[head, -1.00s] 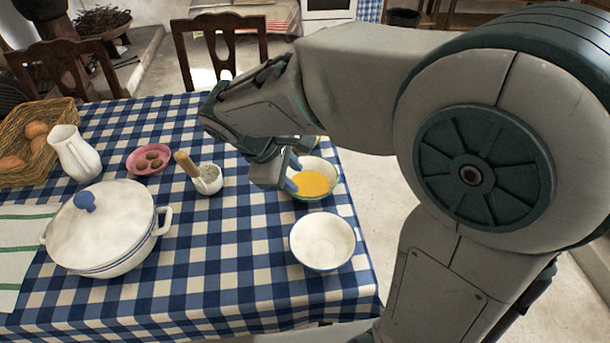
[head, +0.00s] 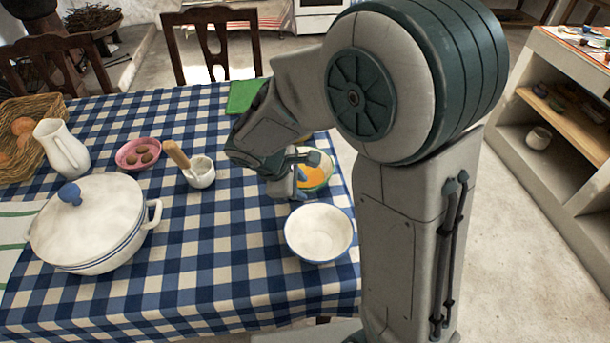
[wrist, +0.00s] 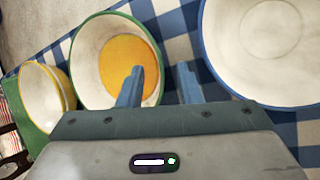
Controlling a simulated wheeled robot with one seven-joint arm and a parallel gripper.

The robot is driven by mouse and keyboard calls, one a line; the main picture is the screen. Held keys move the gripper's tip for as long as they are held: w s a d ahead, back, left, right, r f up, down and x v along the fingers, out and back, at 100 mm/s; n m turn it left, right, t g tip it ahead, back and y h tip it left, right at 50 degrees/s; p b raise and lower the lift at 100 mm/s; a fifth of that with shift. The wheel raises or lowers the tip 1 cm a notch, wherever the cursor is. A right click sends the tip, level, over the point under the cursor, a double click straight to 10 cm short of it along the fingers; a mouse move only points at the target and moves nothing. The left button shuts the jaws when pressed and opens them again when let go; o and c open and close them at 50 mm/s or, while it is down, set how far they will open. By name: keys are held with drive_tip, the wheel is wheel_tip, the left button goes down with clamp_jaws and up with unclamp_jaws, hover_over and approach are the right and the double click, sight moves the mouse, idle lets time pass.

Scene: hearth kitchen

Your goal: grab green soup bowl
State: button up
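The green soup bowl (head: 326,180) has a green rim and orange soup inside. It stands on the checked table in the head view, partly hidden by my gripper (head: 304,178). In the wrist view the green soup bowl (wrist: 88,82) is at upper left. My gripper (wrist: 160,78) is open there, with two blue fingers apart. The left finger overlaps the soup and the right finger is over the cloth outside, so the bowl's right rim lies between them in the picture. I cannot tell whether they touch it.
A white bowl with a blue rim (head: 318,233) is close by, right of the fingers in the wrist view (wrist: 265,50). A yellow-rimmed bowl (wrist: 42,95) is at far left there. A mortar (head: 201,172), pink bowl (head: 128,158) and lidded pot (head: 100,215) stand farther left.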

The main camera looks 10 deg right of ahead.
drive_tip(key=shift+x, duration=1.15)
clamp_jaws()
drive_tip(key=shift+r, duration=0.15)
